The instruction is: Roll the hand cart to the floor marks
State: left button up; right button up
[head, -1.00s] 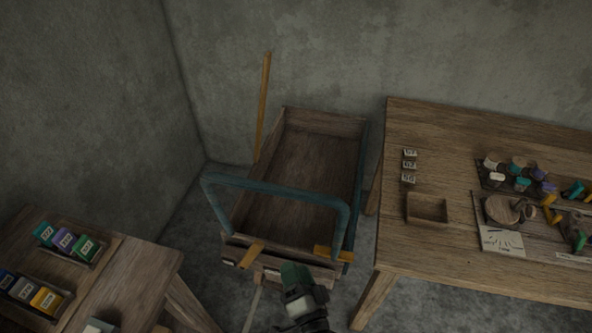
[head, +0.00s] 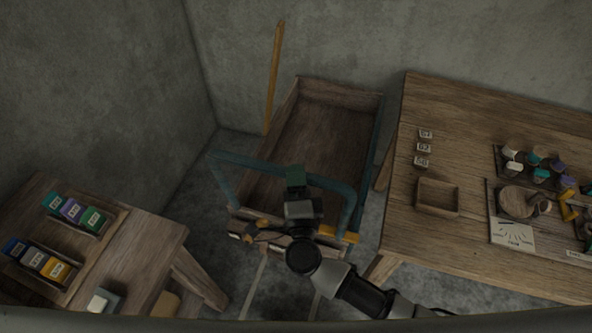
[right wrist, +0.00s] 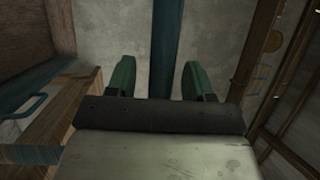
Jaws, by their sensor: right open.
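The hand cart (head: 318,135) is a wooden box with a teal push handle (head: 240,163) at its near end. It stands between two tables, against the back wall. My right gripper (head: 296,178) is over the handle's crossbar and hides part of it. In the right wrist view its two green fingers (right wrist: 156,80) are apart, with a teal bar (right wrist: 165,45) showing between them; I cannot tell whether they touch it. Pale lines (head: 255,285) run along the floor at the cart's near end, partly hidden. My left gripper is not in view.
A wooden table (head: 455,240) at right stands close beside the cart, holding a small empty tray (head: 438,197) and jars. A lower table (head: 150,245) at left holds coloured numbered boxes. A yellow pole (head: 273,75) stands at the cart's far left. Bare floor lies in front.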

jog(key=shift+w+r, duration=0.1)
jog(key=shift+w, duration=0.4)
grip_shut()
